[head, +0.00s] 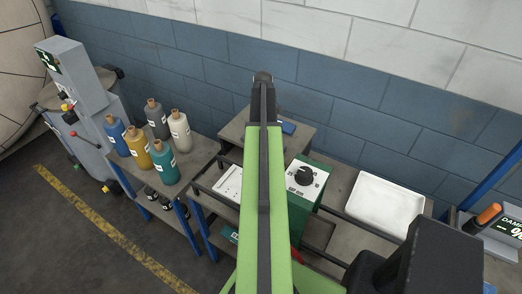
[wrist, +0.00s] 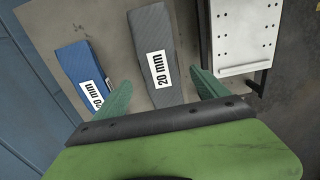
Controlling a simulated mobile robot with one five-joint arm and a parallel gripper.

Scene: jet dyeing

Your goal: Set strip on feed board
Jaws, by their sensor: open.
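A grey strip (wrist: 151,40) with a white "20 mm" label lies on a brown-grey tabletop in the wrist view. A blue strip (wrist: 80,66) with a partly hidden label lies to its left; it also shows in the head view (head: 288,127). My gripper (wrist: 160,80) is open and empty, its green fingers on either side of the grey strip's near part. Whether they touch it I cannot tell. A pale board with small holes (wrist: 245,35), likely the feed board, is at the right; it also shows in the head view (head: 229,184). My arm hides the grey strip there.
A green box with a black knob (head: 305,183) stands right of my arm. A white tray (head: 385,207) is further right. Several bottles (head: 138,147) stand on a left bench. A blue block wall (head: 340,110) is close behind.

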